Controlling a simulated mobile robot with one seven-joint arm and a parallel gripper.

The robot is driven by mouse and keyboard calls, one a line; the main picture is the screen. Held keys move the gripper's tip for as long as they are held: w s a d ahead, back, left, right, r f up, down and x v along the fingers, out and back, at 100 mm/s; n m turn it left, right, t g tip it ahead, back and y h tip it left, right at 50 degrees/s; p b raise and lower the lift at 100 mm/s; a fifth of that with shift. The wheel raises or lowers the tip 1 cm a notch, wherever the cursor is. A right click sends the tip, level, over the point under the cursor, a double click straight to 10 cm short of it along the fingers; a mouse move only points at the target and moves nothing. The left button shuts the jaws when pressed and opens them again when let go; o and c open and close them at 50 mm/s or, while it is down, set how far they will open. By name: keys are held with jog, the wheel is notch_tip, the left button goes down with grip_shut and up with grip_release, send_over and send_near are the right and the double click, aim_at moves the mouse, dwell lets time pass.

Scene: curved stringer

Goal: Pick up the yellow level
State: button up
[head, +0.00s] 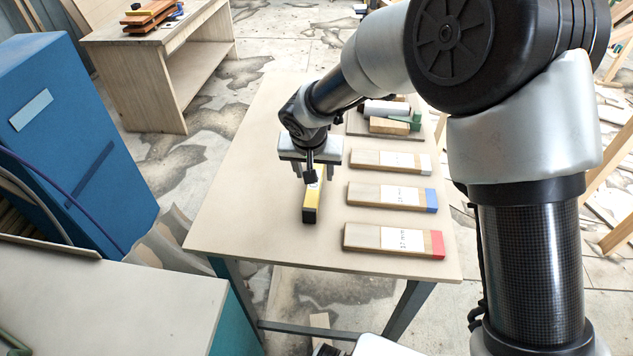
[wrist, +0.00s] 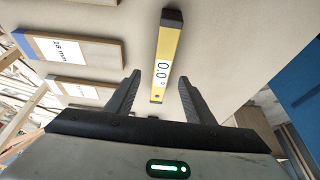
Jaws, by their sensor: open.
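The yellow level (head: 312,200) is a short yellow bar with dark ends, lying on the table. In the wrist view the level (wrist: 169,60) shows a white display reading about 0.0, and its near end lies between the finger lines. My gripper (head: 313,177) is above the level's far part in the head view and hides some of it. In the wrist view my gripper (wrist: 157,95) is open, with one finger on each side of the level and nothing held. I cannot tell the exact height gap.
Wooden blocks with red (head: 395,240), blue (head: 392,196) and white (head: 390,161) ends lie to the right on the table (head: 240,225). A tray (head: 358,124) with several pieces stands behind them. The table left of the level is clear. A blue cabinet (head: 75,130) stands at left.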

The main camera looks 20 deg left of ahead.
aim_at(315, 188)
jog(key=x, duration=0.3)
jog(key=shift+w+f, duration=0.15)
jog(key=shift+f, duration=0.15)
jog(key=shift+w+a+f+p, duration=0.25)
jog(key=shift+w+f, duration=0.2)
jog(key=shift+f, duration=0.3)
jog(key=shift+w+a+f+p, duration=0.3)
jog(key=shift+w+f, duration=0.2)
jog(key=shift+f, duration=0.25)
jog(key=shift+w+a+f+p, duration=0.25)
jog(key=shift+w+f, duration=0.2)
jog(key=shift+f, duration=0.3)
grip_shut()
